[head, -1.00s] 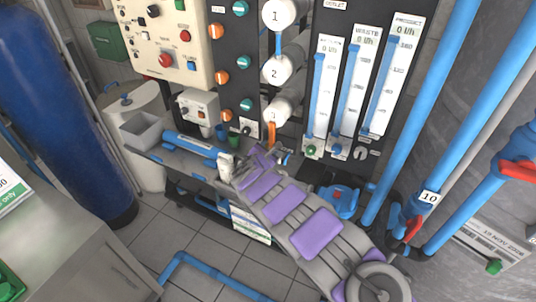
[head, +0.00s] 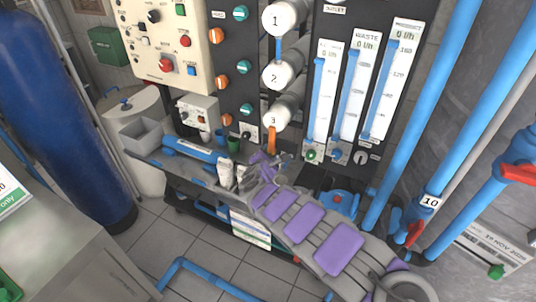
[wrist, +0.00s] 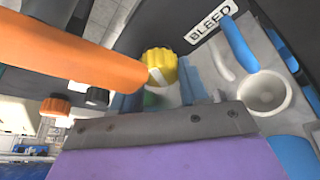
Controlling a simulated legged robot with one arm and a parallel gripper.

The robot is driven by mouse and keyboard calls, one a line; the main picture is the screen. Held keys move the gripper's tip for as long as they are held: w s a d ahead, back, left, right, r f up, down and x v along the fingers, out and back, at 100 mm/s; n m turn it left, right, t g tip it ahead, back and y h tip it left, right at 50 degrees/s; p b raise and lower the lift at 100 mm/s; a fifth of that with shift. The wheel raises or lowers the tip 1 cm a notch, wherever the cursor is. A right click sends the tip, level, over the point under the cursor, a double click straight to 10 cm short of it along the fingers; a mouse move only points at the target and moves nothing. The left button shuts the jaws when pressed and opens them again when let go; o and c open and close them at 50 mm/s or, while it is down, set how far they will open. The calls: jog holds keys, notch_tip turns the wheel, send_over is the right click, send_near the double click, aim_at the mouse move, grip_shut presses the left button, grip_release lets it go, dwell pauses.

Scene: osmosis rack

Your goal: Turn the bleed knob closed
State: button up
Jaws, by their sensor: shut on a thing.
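The bleed knob is a yellow ribbed knob (wrist: 158,66) with a white mark, left of and below the BLEED label (wrist: 211,27) in the wrist view. My gripper (head: 270,163) is at the panel foot in the head view, just below the orange lever (head: 271,140), and covers the knob there. A grey and purple part of my gripper fills the lower wrist view, close below the knob. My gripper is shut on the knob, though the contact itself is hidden.
The orange lever crosses the wrist view close at the left (wrist: 70,50). A white pipe end (wrist: 264,93) and a blue tube (wrist: 239,43) are at the right. Flow meters (head: 352,95) stand right of my gripper, and a grey tray (head: 145,132) lies left.

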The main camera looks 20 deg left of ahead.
jog(key=o, duration=1.1)
jog(key=shift+c, duration=0.2)
jog(key=p+v, duration=0.3)
jog(key=v, duration=1.4)
jog(key=shift+s, duration=0.1)
